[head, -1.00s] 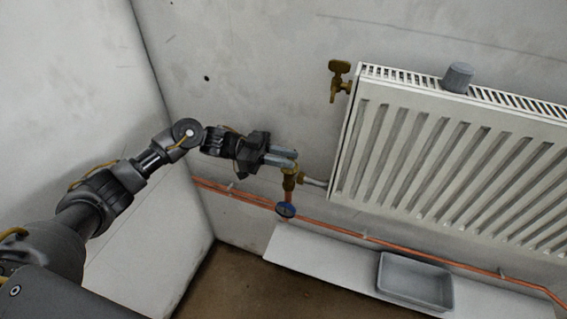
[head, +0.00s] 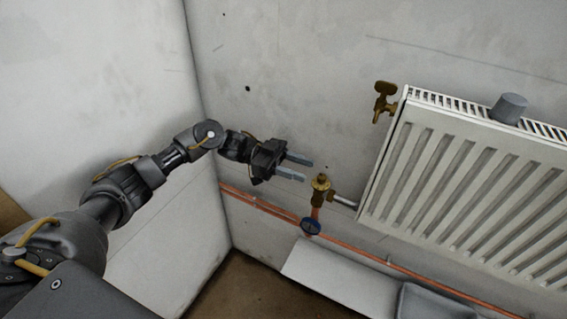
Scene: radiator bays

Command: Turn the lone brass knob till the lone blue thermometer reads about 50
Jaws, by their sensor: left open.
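The brass knob (head: 320,182) sits on top of a brass valve at the lower left of the radiator. The blue thermometer (head: 311,227) is a small round dial on the copper pipe just below the valve. Its face is too small to read. My left gripper (head: 307,169) is open and empty, with its two grey fingers pointing right. In the picture its fingertips lie just left of and above the knob, apart from it. My right gripper is not in view.
A white ribbed radiator (head: 470,190) fills the right side, with a grey cylinder (head: 509,108) on top. A brass fitting (head: 384,99) is at its upper left corner. Copper pipes (head: 262,205) run low along the wall. A grey tray (head: 440,303) lies on a white shelf (head: 340,281).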

